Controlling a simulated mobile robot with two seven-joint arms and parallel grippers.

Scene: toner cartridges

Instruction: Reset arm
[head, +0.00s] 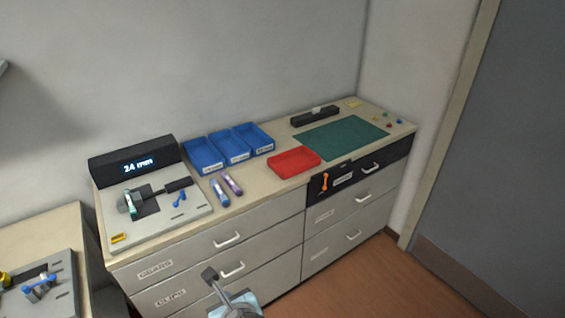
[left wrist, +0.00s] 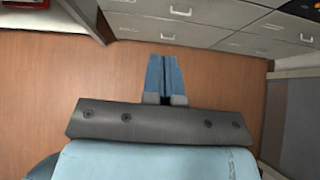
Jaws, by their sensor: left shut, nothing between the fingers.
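My left gripper (left wrist: 164,62) shows in the left wrist view with its two blue fingers together and nothing between them. It points over the wooden floor, clear of the drawers. In the head view, part of my left arm (head: 240,303) shows at the bottom centre, in front of the drawer cabinet; its fingertips cannot be made out there. My right gripper is in neither view. A blue tube (head: 220,192) and a purple tube (head: 233,184) lie on the countertop. A whitish-green tube (head: 131,203) sits in the grey device at the left.
The device's display (head: 138,166) reads 24 mm. Several blue bins (head: 204,168), a red tray (head: 294,163) and a green mat (head: 340,138) are on the counter. Closed drawers with handles (head: 232,269) face my arm. The wooden floor (left wrist: 220,90) around the fingers is free.

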